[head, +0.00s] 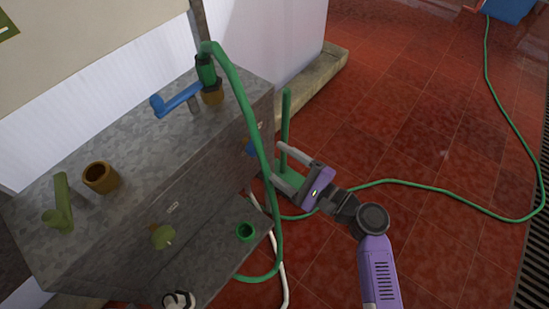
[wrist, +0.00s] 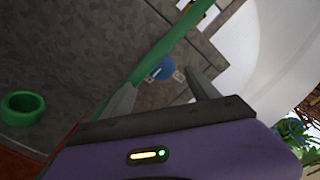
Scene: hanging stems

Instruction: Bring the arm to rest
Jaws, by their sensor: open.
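My arm reaches in from the lower right of the head view, with purple and dark links. My gripper (head: 279,164) is open, its two grey fingers pointing left toward the grey metal cabinet (head: 130,150). A green hose (head: 262,165) hangs just beyond the fingertips. The wrist view shows my gripper (wrist: 155,88) with fingers apart and nothing held. There the hose (wrist: 165,45) runs past the left finger; I cannot tell whether they touch. A blue knob (wrist: 162,68) on the cabinet shows between the fingers.
A green upright post (head: 286,110) stands by my gripper. A blue lever (head: 178,98), an ochre cup (head: 101,177) and an olive fitting (head: 60,205) are on the cabinet top. Open red tiles (head: 430,150) lie right, crossed by hose.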

